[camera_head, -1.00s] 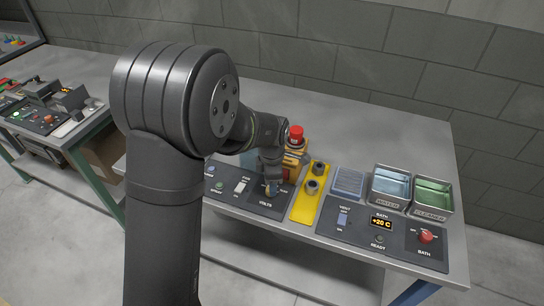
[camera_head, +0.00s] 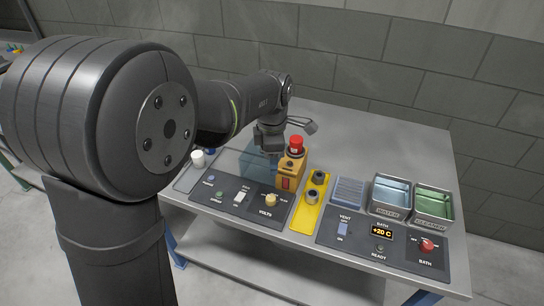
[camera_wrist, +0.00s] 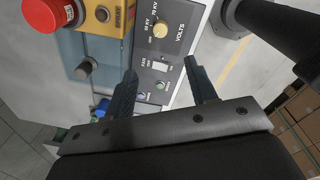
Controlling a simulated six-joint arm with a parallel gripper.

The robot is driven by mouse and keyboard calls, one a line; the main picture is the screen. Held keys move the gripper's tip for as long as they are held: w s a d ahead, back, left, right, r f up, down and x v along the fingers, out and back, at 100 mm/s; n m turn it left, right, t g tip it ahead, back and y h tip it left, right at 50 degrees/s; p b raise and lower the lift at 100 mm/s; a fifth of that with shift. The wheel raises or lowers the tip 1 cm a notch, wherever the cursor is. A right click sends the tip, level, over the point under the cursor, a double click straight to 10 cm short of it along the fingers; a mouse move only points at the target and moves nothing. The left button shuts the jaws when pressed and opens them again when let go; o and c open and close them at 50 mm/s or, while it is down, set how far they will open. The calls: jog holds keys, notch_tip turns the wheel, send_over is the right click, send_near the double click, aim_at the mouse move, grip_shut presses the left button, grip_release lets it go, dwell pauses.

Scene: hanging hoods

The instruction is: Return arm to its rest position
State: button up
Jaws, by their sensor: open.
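My gripper (camera_wrist: 163,90) is open in the wrist view, with its two dark fingers apart and nothing between them. In the head view, the end of my arm is above the left part of the bench (camera_head: 395,135), just left of the yellow box with the red button (camera_head: 297,143). The fingertips are mostly hidden there. In the wrist view, the volts panel with its cream knob (camera_wrist: 160,30) shows beyond the fingers. The fingers look clear of the panel.
A yellow plate (camera_head: 322,181) with two dark sockets, a blue ribbed tray (camera_head: 348,191), the water tray (camera_head: 390,210) and the cleaner tray (camera_head: 433,220) stand to the right. The bath panel (camera_head: 350,245) lies in front. The bench's back right is clear.

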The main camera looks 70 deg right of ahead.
aim_at(272, 198)
dwell(0.4)
jog(key=f, duration=1.7)
jog(key=shift+w+d+f, duration=0.2)
jog(key=shift+d+f, duration=0.05)
jog(key=shift+d, duration=0.15)
jog(key=shift+r, duration=0.1)
